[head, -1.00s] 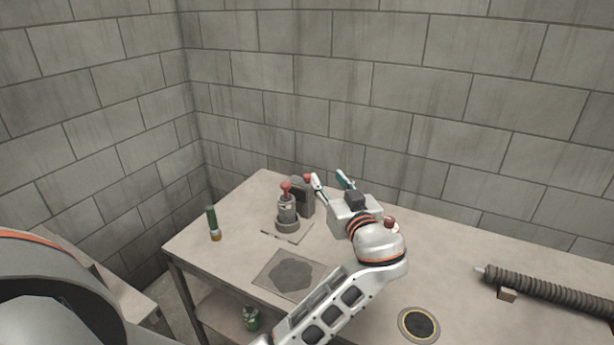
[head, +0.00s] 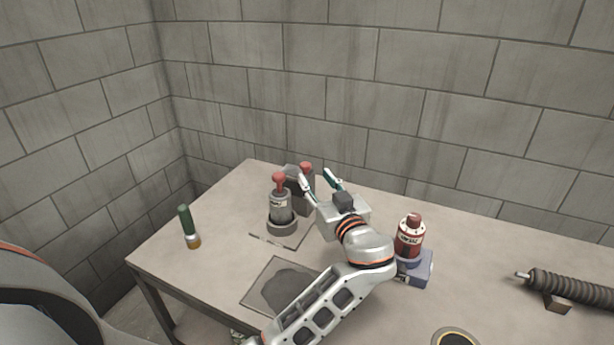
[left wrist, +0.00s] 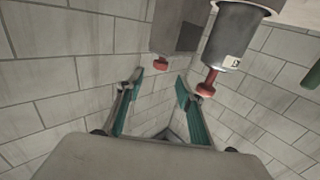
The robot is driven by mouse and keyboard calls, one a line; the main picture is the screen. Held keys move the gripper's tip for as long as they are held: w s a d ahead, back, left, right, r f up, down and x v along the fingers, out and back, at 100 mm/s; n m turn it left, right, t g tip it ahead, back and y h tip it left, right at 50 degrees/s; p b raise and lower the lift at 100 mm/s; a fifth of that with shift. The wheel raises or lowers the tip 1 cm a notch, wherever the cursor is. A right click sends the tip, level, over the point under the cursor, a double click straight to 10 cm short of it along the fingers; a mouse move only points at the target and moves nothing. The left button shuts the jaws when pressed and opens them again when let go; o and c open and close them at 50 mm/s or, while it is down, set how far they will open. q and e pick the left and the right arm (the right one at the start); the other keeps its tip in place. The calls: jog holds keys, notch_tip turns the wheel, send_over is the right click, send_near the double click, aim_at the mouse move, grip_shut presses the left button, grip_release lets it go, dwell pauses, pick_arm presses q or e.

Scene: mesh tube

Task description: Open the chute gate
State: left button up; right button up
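A dark grey upright box (head: 308,200) with a red knob (head: 306,167) on top stands at the table's back left; I cannot tell for sure that it is the chute gate's control. My left gripper (head: 316,178) is open and empty, its left fingertip close to this knob in the picture. In the left wrist view the same knob (left wrist: 160,64) shows beyond the open fingers (left wrist: 158,92), apart from them. A grey canister (head: 281,208) with a red top (head: 279,178) stands in front of the box; its red top also shows in the left wrist view (left wrist: 206,88). My right gripper is out of view.
A red labelled canister (head: 409,238) sits on a blue-grey base (head: 421,272) right of my arm. A green cylinder (head: 185,220) stands at the left edge. A ribbed tube (head: 575,288) lies at the right. A dark-patched square plate (head: 262,292) and a ringed hole (head: 455,338) are in front.

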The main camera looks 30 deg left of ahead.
aim_at(308, 170)
pick_arm(q)
jog(key=x, duration=0.8)
jog(key=shift+a+f+p, duration=0.1)
jog(key=shift+f+p, duration=0.2)
jog(key=shift+p, duration=0.1)
grip_shut()
